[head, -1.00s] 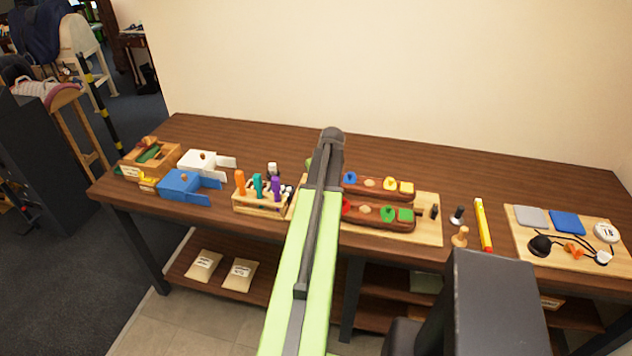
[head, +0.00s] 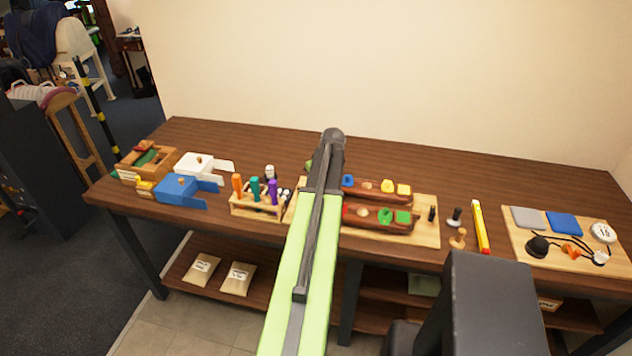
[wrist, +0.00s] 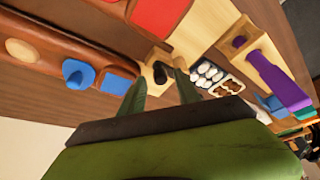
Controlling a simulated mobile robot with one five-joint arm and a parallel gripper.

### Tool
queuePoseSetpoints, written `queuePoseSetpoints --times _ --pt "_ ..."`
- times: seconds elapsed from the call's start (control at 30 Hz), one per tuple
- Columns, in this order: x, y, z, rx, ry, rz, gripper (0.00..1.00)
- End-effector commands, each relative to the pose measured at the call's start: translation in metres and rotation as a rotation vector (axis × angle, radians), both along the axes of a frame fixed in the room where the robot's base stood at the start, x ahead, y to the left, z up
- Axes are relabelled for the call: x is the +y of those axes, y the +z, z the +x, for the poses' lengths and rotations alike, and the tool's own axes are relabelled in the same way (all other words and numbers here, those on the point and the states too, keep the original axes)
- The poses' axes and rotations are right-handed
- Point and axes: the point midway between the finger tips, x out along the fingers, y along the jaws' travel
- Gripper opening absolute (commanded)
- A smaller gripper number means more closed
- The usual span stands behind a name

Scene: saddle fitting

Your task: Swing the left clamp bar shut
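The wooden board (head: 426,235) holds two long reddish-brown trays, an upper one (head: 376,188) and a lower one (head: 365,224), with coloured pieces in them. My arm hides the board's left part in the head view. In the wrist view, a dark knob (wrist: 160,71) on a pale wooden part stands just beyond my gripper (wrist: 158,80), between its dark green fingertips. The fingers are apart, with nothing visibly clasped. Whether they touch the knob I cannot tell. I cannot clearly make out the left clamp bar's shape or angle.
Beside the board stands a wooden rack (head: 258,208) with orange, teal and purple-handled tools; its purple handle (wrist: 281,82) is close in the wrist view. Blue (head: 180,188) and white (head: 200,165) boxes lie further left. The table's back strip is clear.

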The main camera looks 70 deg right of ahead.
Motion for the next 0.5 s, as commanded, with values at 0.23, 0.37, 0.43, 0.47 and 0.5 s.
queuePoseSetpoints --times 0.23,0.37,0.43,0.47,0.5 --pt "0.000 0.000 0.000 -0.001 0.000 0.001 0.40" --pt "0.002 0.005 -0.001 -0.001 0.000 0.001 0.40" --pt "0.003 0.012 -0.002 0.000 0.000 0.001 0.40" --pt "0.004 0.016 -0.003 -0.001 0.000 0.001 0.40" --pt "0.005 0.022 -0.005 -0.001 0.000 0.001 0.40"
